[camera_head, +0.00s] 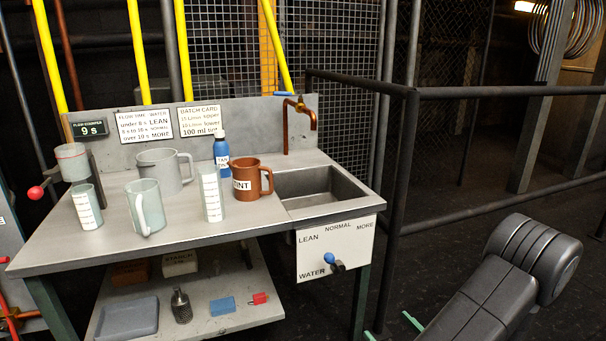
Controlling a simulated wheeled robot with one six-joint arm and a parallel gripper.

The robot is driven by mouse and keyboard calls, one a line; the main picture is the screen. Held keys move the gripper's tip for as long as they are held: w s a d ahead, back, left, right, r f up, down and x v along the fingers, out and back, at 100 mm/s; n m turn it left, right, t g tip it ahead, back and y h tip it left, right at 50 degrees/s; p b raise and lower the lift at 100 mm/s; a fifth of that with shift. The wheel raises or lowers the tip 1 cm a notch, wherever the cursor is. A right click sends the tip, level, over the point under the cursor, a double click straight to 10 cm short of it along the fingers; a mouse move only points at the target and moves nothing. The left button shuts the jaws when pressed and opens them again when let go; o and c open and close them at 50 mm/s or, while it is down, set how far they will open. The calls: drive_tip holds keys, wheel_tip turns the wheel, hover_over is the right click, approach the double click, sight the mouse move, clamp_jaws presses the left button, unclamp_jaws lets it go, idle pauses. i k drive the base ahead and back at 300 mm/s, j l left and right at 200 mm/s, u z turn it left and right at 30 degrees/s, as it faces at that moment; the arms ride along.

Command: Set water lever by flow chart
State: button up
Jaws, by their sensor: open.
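The water lever (329,259) has a blue knob and sits on a white panel (312,240) at the bench front, marked LEAN, NORMAL, MORE and WATER. Its knob is near the panel's lower middle; I cannot tell firmly which mark it points at. The flow chart (145,124) on the backboard reads under 8 s LEAN, 8 s to 10 s NORMAL, over 10 s MORE. The flow counter (90,129) shows 9 s. My gripper (391,329) shows only as two green tips at the bottom edge, apart and empty, below and right of the lever.
The bench holds a brown mug (248,181), a blue bottle (221,149), several cups and jugs, and a sink (318,190) with a copper tap (300,112). A lower shelf (240,312) holds small items. A dark railing (500,217) runs right of the bench.

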sight(328, 258)
drive_tip(key=u, duration=3.05)
drive_tip(key=k+l, duration=0.25)
drive_tip(key=l, duration=0.15)
drive_tip(key=k+l, duration=0.25)
drive_tip(key=l, duration=0.15)
drive_tip(key=k+l+z, duration=0.1)
drive_tip(key=k+l, duration=0.15)
drive_tip(key=l, duration=0.15)
